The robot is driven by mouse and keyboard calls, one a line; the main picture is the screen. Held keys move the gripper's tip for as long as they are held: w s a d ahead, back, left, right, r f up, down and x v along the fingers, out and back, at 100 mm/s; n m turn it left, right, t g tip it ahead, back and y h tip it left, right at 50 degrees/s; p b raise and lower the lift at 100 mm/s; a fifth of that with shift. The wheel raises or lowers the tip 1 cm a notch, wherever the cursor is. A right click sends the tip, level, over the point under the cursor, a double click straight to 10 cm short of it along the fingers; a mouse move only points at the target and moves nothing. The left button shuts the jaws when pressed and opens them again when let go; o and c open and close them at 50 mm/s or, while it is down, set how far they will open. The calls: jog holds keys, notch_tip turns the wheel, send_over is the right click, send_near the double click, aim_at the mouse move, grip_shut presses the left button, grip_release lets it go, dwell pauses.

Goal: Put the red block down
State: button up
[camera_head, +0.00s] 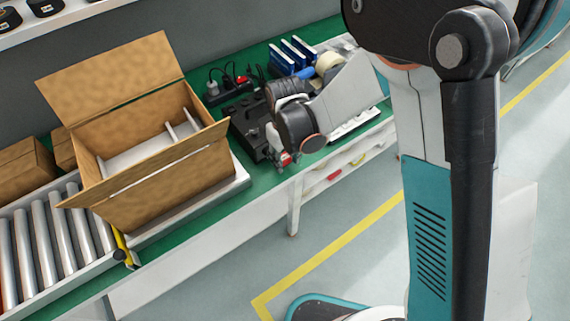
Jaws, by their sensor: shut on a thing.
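My gripper (281,161) hangs from my arm over the front part of the green-topped bench, just right of the open cardboard box. A small red block (286,159) shows at its fingertips, and the gripper is shut on it. The wrist and fingers hide most of the block. From this angle I cannot tell whether the block touches the bench top or is held above it.
The open cardboard box (165,185) has white dividers inside. A roller conveyor (50,238) lies left. A black device (250,131), a power strip (234,94) and blue-and-white upright items (283,60) crowd the bench (197,233). Its front strip is bare.

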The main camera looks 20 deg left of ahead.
aim_at(285, 160)
jog(key=shift+f+b, duration=0.45)
jog(key=shift+f, duration=1.2)
jog(key=shift+f, duration=0.2)
jog(key=o, duration=1)
jog(key=shift+c, duration=0.2)
jog(key=shift+r, duration=0.15)
notch_tip(285, 160, up, 12)
jog(key=p, duration=0.4)
jog(key=shift+r, duration=0.1)
